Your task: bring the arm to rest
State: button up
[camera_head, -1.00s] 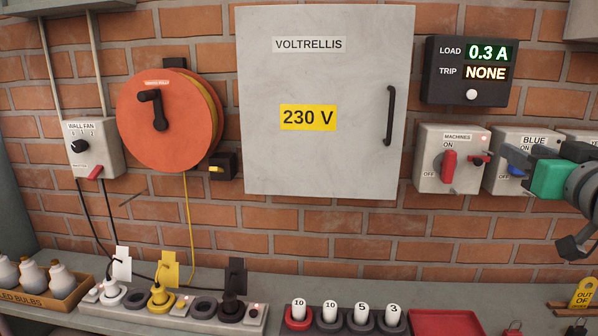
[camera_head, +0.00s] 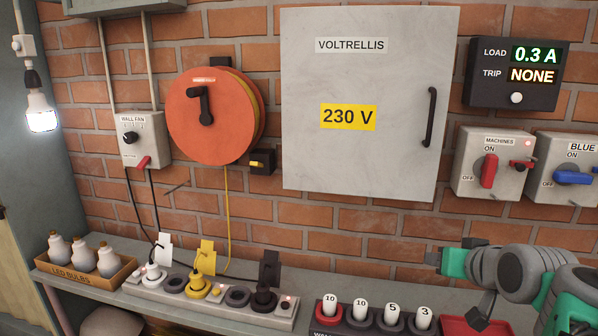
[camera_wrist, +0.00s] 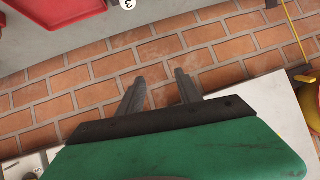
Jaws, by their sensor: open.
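My gripper (camera_wrist: 162,90) shows in the wrist view with its two dark fingers apart and nothing between them. Brick wall lies beyond the fingertips. In the head view my arm is at the lower right, in front of the wall and above the bench's right part. The gripper's fingers are hard to make out there. The arm stands clear below the machines switch (camera_head: 488,170), whose red handle is at ON, and the blue switch (camera_head: 572,176), whose handle lies level.
A grey cabinet (camera_head: 365,60) marked 230 V and a load display (camera_head: 515,75) hang on the wall. An orange cable reel (camera_head: 215,130) is left of them. The bench holds a bulb box (camera_head: 90,278), a power strip (camera_head: 225,305), numbered fuses (camera_head: 360,310) and a red tray (camera_head: 470,328).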

jog(key=s+a+f+n+g+y, duration=0.1)
jog(key=s+a+f+g, duration=0.2)
jog(key=a+f, duration=0.35)
jog(key=s+a+f+n+g+y, duration=0.1)
jog(key=s+a+f+g, duration=0.1)
jog(key=a+f, duration=0.5)
jog(key=s+a+f+n+g+h+p, duration=0.1)
jog(key=s+a+f+g, duration=0.35)
jog(key=s+f, duration=0.55)
notch_tip(320, 180, up, 12)
jog(key=w+t+p, duration=0.1)
jog(key=p, duration=0.6)
jog(key=shift+w+d+f, duration=0.15)
jog(key=shift+w+d, duration=0.15)
jog(key=shift+w, duration=0.1)
